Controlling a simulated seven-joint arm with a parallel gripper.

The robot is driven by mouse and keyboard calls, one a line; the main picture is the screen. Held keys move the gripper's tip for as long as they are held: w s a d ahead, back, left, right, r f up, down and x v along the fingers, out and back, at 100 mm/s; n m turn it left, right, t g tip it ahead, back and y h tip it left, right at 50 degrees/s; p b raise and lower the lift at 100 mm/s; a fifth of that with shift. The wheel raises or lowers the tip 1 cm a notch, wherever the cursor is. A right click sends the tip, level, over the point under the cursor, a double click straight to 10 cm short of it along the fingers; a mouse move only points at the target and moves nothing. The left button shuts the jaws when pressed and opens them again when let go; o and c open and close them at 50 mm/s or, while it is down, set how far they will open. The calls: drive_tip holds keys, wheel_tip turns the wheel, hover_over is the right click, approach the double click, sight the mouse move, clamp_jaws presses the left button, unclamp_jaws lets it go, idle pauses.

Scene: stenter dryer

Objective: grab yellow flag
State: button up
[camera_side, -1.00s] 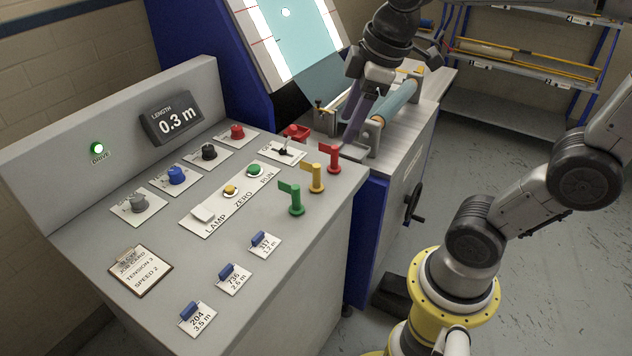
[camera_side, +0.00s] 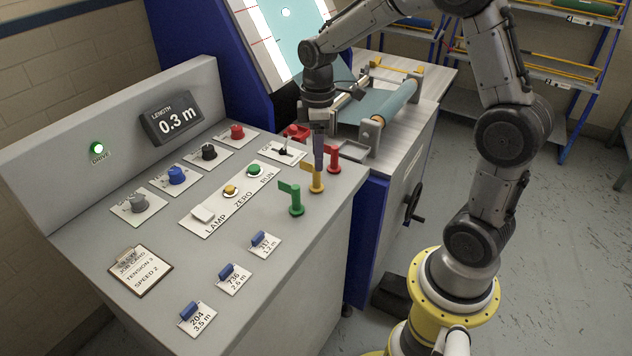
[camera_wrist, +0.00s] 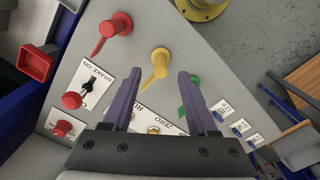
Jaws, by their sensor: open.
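The yellow flag (camera_side: 316,177) stands upright on the console's right edge, between the green flag (camera_side: 295,198) and the red flag (camera_side: 333,158). My gripper (camera_side: 318,158) is open and points down over the yellow flag, with a finger hiding part of it in the side view. In the wrist view the yellow flag (camera_wrist: 159,61) lies ahead, beyond the tips of my open purple fingers (camera_wrist: 158,80). The red flag (camera_wrist: 116,24) is to its left. The green flag (camera_wrist: 190,93) is partly hidden behind the right finger. Nothing is between the fingers.
Console knobs, including a blue one (camera_side: 177,176), and a lamp switch (camera_side: 204,213) lie left of the flags. Blue-tabbed cards (camera_side: 265,243) lie in front. A roller (camera_side: 395,102) stands at the back right.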

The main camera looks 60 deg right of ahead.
sight(318, 186)
drive_tip(key=shift+a+f, duration=0.1)
drive_tip(key=shift+f, duration=3.45)
clamp_jaws()
